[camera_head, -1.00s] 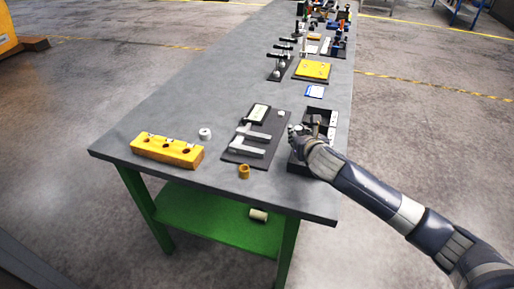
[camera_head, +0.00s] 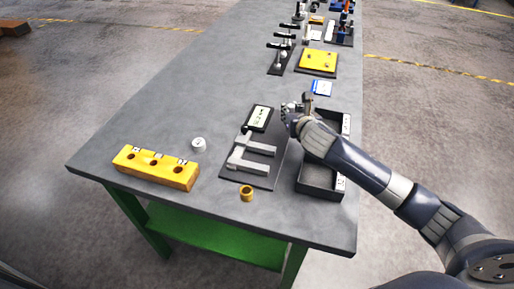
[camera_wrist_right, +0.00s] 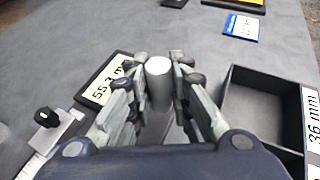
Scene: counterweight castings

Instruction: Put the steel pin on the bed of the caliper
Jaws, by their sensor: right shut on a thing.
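The steel pin (camera_wrist_right: 158,82) is a short, pale grey cylinder held upright between the fingers of my right gripper (camera_wrist_right: 160,75). In the head view my right gripper (camera_head: 289,109) is over the far right part of the dark mat, beside the black tray; the pin is hard to make out there. In the wrist view part of the caliper (camera_wrist_right: 52,135) shows at lower left. My left gripper is not in view.
The black tray (camera_head: 320,191), with a label on its right wall, is right of the mat. A brass ring (camera_head: 247,193) lies in front, a white ring (camera_head: 198,144) and a yellow holed block (camera_head: 155,167) to the left. A blue-edged card (camera_head: 321,87) lies beyond.

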